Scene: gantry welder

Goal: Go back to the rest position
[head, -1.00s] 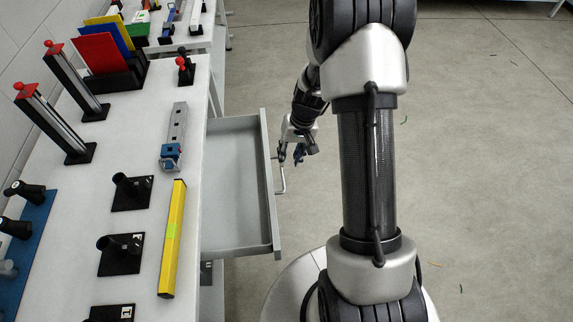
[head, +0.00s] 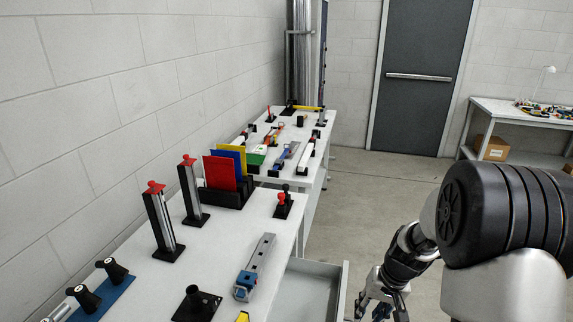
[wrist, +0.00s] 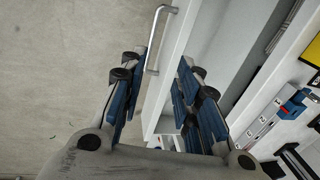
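My gripper (head: 380,308) hangs to the right of the open drawer (head: 309,287) in the head view, cut off by the bottom edge. In the wrist view my gripper (wrist: 160,62) has its two blue-padded fingers spread apart with nothing held between them. The silver drawer handle (wrist: 153,68) shows beyond the fingers, close to the left one. I cannot tell the exact gap to it. My arm comes in from the right in the head view, bent down toward the drawer side.
The white workbench (head: 215,250) on the left holds red, blue and yellow panels (head: 222,172), upright posts and a grey-blue bar tool (head: 255,268). A second bench stands behind it. The floor (head: 390,180) is clear toward the grey door (head: 425,75).

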